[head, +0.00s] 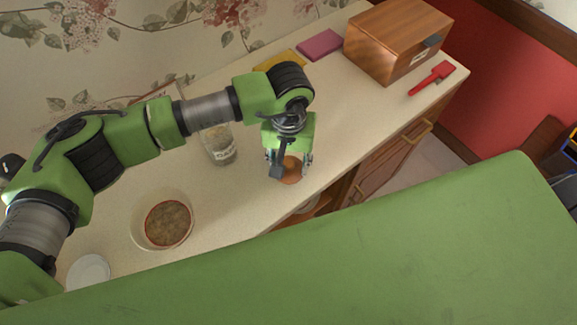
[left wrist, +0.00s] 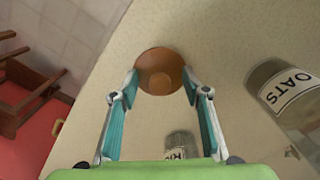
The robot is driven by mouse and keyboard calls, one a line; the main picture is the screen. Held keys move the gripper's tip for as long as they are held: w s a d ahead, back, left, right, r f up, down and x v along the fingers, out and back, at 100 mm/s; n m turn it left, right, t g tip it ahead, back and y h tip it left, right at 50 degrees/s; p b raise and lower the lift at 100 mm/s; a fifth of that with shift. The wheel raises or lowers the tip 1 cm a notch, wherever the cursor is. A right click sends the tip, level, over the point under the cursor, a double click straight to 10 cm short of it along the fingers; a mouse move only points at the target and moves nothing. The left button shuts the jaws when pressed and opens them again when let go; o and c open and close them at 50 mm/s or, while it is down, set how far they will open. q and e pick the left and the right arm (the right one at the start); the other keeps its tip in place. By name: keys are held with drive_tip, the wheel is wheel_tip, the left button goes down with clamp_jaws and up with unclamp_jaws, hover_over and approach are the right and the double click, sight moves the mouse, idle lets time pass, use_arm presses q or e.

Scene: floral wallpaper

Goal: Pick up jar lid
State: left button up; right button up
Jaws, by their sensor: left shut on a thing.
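The jar lid (head: 291,171) is a round, copper-brown disc near the counter's front edge. In the head view the gripper hides part of the lid. I cannot tell whether the lid rests on the counter or is just above it. My right gripper is not in view.
A glass oats jar (head: 219,146) stands left of the gripper; it also shows in the left wrist view (left wrist: 285,95). A bowl (head: 137,226) with brown contents and a white disc (head: 88,272) lie left.

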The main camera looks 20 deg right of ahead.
use_arm(q)
drive_tip(key=shift+s+a+f, duration=0.15)
drive_tip(key=shift+f, duration=0.15)
drive_tip(key=shift+c, duration=0.5)
drive_tip(key=shift+r, duration=0.1)
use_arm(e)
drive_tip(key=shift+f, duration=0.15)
